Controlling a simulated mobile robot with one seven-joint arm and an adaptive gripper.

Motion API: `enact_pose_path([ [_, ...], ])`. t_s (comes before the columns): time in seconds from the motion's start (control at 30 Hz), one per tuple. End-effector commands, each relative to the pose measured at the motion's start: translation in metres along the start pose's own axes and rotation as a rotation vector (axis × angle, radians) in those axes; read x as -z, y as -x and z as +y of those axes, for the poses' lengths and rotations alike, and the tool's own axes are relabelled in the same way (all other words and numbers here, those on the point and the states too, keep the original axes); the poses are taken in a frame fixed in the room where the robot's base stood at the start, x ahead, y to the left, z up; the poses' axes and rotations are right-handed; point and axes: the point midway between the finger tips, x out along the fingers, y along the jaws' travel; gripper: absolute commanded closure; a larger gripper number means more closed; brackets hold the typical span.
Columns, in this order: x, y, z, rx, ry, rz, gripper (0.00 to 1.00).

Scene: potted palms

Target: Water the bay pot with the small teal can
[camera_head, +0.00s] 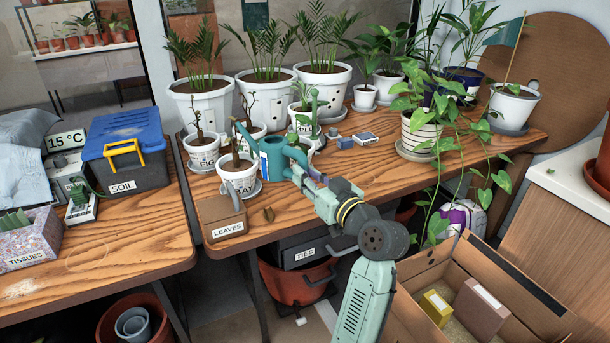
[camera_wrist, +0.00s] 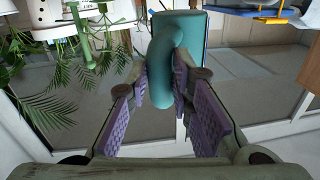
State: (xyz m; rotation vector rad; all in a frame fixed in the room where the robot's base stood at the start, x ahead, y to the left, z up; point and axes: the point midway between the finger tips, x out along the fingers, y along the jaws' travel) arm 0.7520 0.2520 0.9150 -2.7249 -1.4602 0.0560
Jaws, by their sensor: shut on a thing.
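The small teal can (camera_head: 274,158) is at the front left of the right-hand table, with its spout pointing up and left. My gripper (camera_head: 300,170) is shut on the can's handle from the right. In the wrist view the teal handle (camera_wrist: 162,85) sits between my purple finger pads (camera_wrist: 165,75), with the can's body (camera_wrist: 180,30) beyond. The white bay pot (camera_head: 240,180), labelled BAY, stands on a saucer just left of the can. Its bare stem rises close to the spout. I cannot tell whether the can touches the table or whether water flows.
A pot labelled FIG (camera_head: 203,152) stands behind and left of the bay pot. A LEAVES box (camera_head: 222,218) is in front. Large palm pots (camera_head: 264,98) line the back. A trailing plant's pot (camera_head: 420,135) stands to the right, and an open carton (camera_head: 420,310) is below.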

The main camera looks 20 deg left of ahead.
Motion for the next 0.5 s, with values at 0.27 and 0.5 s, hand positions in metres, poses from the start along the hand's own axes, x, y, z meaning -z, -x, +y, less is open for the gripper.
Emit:
enact_pose_path([
  [0.27,-0.031,0.002,0.002,-0.002,0.018,-0.054,1.0],
  [0.5,-0.029,0.006,0.004,-0.01,0.052,-0.145,1.0],
])
